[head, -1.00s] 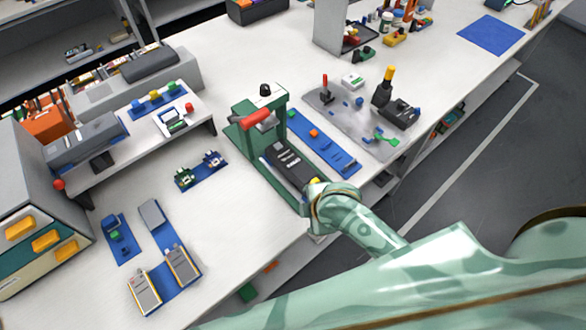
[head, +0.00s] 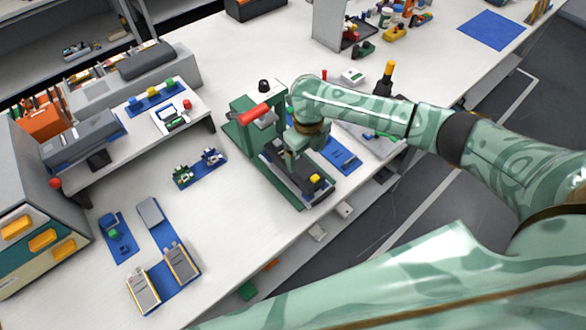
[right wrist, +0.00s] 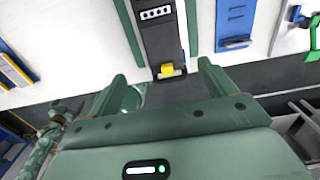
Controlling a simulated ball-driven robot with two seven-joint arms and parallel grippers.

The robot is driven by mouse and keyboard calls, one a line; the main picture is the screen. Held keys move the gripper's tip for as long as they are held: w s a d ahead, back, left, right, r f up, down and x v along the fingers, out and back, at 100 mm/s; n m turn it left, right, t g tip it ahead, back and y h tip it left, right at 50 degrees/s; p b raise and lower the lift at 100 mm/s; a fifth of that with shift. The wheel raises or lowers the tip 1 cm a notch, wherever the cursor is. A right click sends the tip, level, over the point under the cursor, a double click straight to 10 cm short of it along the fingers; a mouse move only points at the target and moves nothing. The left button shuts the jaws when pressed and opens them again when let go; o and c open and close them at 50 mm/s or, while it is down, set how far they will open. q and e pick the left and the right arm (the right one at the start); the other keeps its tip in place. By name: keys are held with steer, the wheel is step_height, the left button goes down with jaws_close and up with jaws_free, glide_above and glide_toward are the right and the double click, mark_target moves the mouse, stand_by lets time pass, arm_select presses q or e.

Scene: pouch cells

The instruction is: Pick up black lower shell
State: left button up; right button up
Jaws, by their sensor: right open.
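A long black piece (head: 310,185) that looks like the black lower shell lies in the green press fixture (head: 255,158), with a yellow block at its near end. It also shows in the right wrist view (right wrist: 160,32), with a pale slotted plate on it, between green rails. My right gripper (head: 292,152) is above the fixture and hides part of the piece. In the right wrist view my right gripper (right wrist: 163,78) has its fingers wide apart with nothing between them; the yellow end is just beyond them. My left gripper is not in view.
The red-handled press post (head: 255,112) stands close left of my right gripper. A blue mat (head: 345,160) lies to its right, with a grey mat partly behind my arm. Blue mats with parts (head: 200,170) lie left. White table (head: 235,225) in front is clear.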

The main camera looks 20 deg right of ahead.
mark_target(307, 172)
step_height(307, 172, down, 7)
steer(key=shift+r+b, duration=0.2)
steer(key=shift+b, duration=0.6)
steer(key=f, duration=0.1)
steer(key=f+b, duration=0.1)
steer(key=f, duration=0.3)
steer(key=shift+d+f+b, duration=0.2)
steer(key=shift+d+b, duration=0.15)
steer(key=shift+r, duration=0.1)
steer(key=c, duration=1.1)
